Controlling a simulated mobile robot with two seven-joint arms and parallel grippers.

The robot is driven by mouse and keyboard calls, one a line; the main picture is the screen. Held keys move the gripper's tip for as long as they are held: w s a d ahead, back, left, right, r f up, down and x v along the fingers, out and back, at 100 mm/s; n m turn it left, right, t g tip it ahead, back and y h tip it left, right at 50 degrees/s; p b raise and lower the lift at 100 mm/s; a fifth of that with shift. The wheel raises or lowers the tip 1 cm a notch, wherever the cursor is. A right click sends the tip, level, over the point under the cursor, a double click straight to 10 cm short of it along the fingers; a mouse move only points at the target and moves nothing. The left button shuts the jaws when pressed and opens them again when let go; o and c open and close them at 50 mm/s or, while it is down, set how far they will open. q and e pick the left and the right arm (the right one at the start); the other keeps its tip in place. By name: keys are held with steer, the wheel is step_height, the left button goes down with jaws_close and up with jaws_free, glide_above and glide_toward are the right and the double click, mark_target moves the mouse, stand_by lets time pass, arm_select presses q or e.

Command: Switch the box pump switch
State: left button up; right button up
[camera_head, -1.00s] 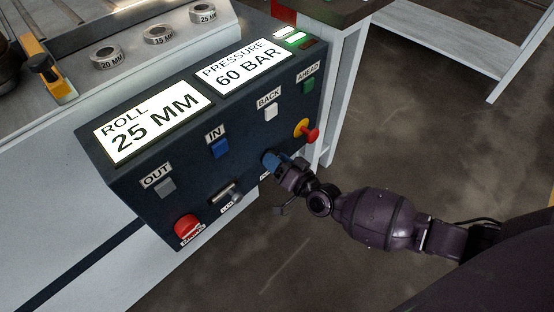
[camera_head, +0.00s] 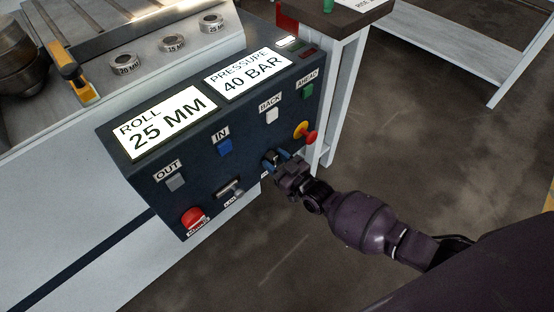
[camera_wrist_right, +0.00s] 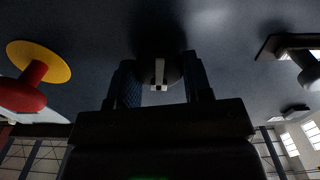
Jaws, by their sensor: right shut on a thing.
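The dark control box (camera_head: 250,158) stands at the table's front edge. My right gripper (camera_head: 280,160) is at the lower right of its front face, shut on a dark round knob. In the right wrist view the knob (camera_wrist_right: 160,72), with a pale pointer, sits between the two fingers. The label below it is mostly hidden by the gripper. A metal toggle lever (camera_head: 231,189) sits left of the gripper, over a small label too blurred to read; it also shows at the right of the wrist view (camera_wrist_right: 308,70). My left gripper is not in view.
A red push button on a yellow base (camera_head: 309,136) is just right of the gripper. A red button (camera_head: 192,217), a grey button (camera_head: 176,182), a blue button (camera_head: 225,147), a white button (camera_head: 272,115) and a green button (camera_head: 307,89) are on the face. The displays (camera_head: 165,122) read 25 MM and 40 BAR.

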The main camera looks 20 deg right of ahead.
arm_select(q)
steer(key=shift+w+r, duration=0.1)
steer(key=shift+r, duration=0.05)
arm_select(e)
steer(key=shift+n, duration=0.6)
steer(key=o, duration=0.9)
steer(key=shift+s, duration=0.1)
steer(key=shift+s+d, duration=0.15)
steer(key=shift+s, duration=0.05)
arm_select(q)
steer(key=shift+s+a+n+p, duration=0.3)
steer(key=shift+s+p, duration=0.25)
steer(key=shift+p, duration=0.6)
arm_select(e)
steer(key=v, duration=1)
steer(key=shift+s, duration=0.15)
